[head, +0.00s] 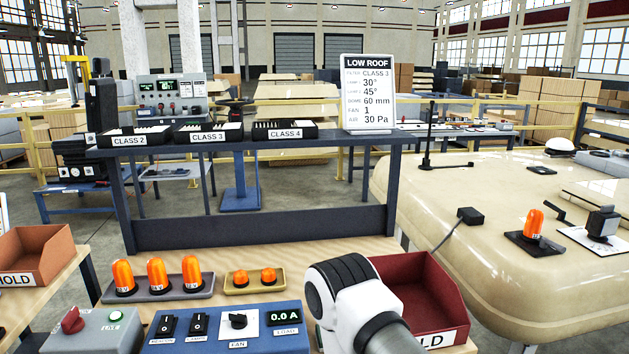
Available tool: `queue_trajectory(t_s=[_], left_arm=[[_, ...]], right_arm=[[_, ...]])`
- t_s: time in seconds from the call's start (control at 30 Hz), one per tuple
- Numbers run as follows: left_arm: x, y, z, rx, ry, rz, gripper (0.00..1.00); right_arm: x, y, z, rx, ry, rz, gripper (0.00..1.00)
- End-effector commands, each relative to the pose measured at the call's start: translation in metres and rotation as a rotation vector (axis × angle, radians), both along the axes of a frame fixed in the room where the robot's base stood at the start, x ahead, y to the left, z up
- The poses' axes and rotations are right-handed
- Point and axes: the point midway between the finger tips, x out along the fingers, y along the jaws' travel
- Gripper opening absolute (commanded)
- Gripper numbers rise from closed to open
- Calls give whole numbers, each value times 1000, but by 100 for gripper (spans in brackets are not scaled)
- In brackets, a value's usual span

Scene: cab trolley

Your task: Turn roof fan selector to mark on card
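The roof fan selector (238,321) is a black knob on a white plate labelled FAN, on the blue control box (178,345) at the bottom of the head view. The way its pointer faces and the marks around it are too small to read surely. The white card (368,94) stands upright on the shelf, headed LOW ROOF, and its FAN line reads 1. A white and black link of my arm enters from the bottom, just right of the box. Neither gripper shows, and nothing is seen touching the knob.
The box also carries two rocker switches (183,325) and a display (284,317) reading 0.0 A. A grey box (92,333) with a red knob stands left. A red bin (420,290) is right, beside the cream roof (480,260).

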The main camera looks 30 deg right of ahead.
Motion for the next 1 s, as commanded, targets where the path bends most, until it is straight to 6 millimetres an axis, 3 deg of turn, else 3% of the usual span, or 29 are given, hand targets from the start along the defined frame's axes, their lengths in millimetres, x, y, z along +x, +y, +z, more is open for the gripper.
queue_trajectory(t_s=[0.83,0.87,0.97,1.0], left_arm=[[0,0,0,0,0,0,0],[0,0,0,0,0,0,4],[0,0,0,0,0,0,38],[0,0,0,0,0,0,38]], right_arm=[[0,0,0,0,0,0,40],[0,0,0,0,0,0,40],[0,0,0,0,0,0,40],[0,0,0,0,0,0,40]])
